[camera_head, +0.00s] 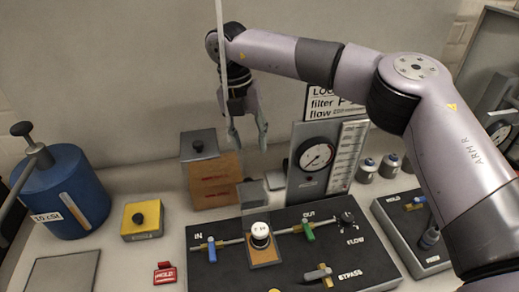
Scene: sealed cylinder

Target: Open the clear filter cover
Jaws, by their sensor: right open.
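My right gripper (248,130) points down, open and empty, in the air behind the black panel (190,270). The white-capped filter (260,233) stands on the panel between the IN and OUT pipes, over an orange-brown base. A see-through grey pane (253,196), seemingly the clear filter cover, stands behind and above the cap. Its exact outline and whether it is closed over the filter are hard to tell. The gripper is above and behind it, apart from it. My left gripper is not in view.
A brown box (213,178) and a gauge stand (308,190) stand behind the panel. A yellow button box (142,220), red HOLD tag (165,273) and blue cylinder (75,195) are on the left. A HOLD box (405,235) is on the right. A thin pale rod (221,55) passes by the gripper.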

